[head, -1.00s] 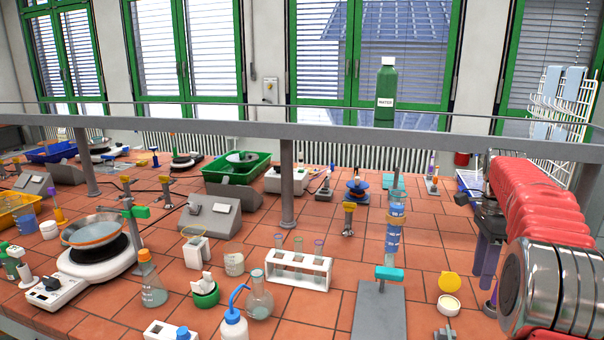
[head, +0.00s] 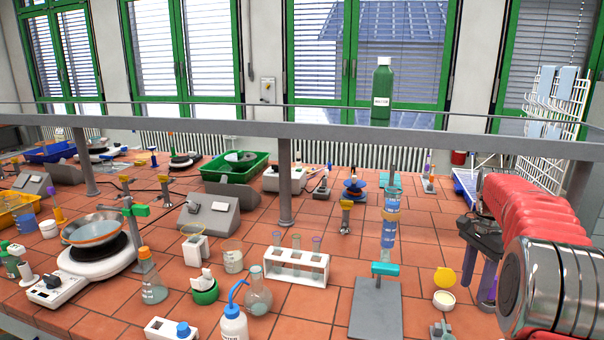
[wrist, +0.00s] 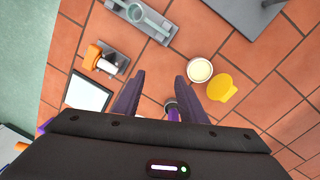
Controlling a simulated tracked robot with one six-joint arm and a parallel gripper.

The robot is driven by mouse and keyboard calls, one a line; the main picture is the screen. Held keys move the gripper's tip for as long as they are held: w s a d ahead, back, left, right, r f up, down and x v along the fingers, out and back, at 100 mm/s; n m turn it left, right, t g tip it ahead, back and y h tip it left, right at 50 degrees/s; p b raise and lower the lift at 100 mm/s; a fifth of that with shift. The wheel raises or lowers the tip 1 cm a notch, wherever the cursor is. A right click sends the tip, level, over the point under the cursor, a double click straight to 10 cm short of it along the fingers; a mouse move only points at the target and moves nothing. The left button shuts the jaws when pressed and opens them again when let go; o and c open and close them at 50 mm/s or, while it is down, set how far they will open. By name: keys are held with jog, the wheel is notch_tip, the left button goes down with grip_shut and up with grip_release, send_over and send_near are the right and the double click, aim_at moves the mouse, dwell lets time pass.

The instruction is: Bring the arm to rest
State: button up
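My red-sleeved arm reaches in from the right edge of the head view. My gripper (head: 478,282) hangs at its end, pointing down over the right part of the tiled bench. In the wrist view my gripper (wrist: 160,98) shows two dark purple fingers spread apart, with bare tiles seen between them. Nothing is held. A small purple-and-grey item (wrist: 173,112) shows low down between the fingers, partly hidden by the gripper body; I cannot tell what it is.
An open jar (head: 443,300) and its yellow lid (head: 445,277) lie close left of my gripper. A stand with a blue-filled column (head: 390,228) is further left. A metal shelf rail (head: 330,132) crosses above the bench. A white rack (head: 550,120) stands behind my arm.

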jog(key=s+a+r+n+t, duration=0.3)
jog(key=s+a+n+t, duration=0.3)
jog(key=s+a+n, duration=1)
jog(key=s+a, duration=1)
jog(key=s, duration=0.2)
jog(key=shift+s+a+t, duration=0.25)
jog(key=shift+a+t, duration=0.05)
jog(key=shift+c, duration=0.2)
jog(key=shift+c, duration=0.7)
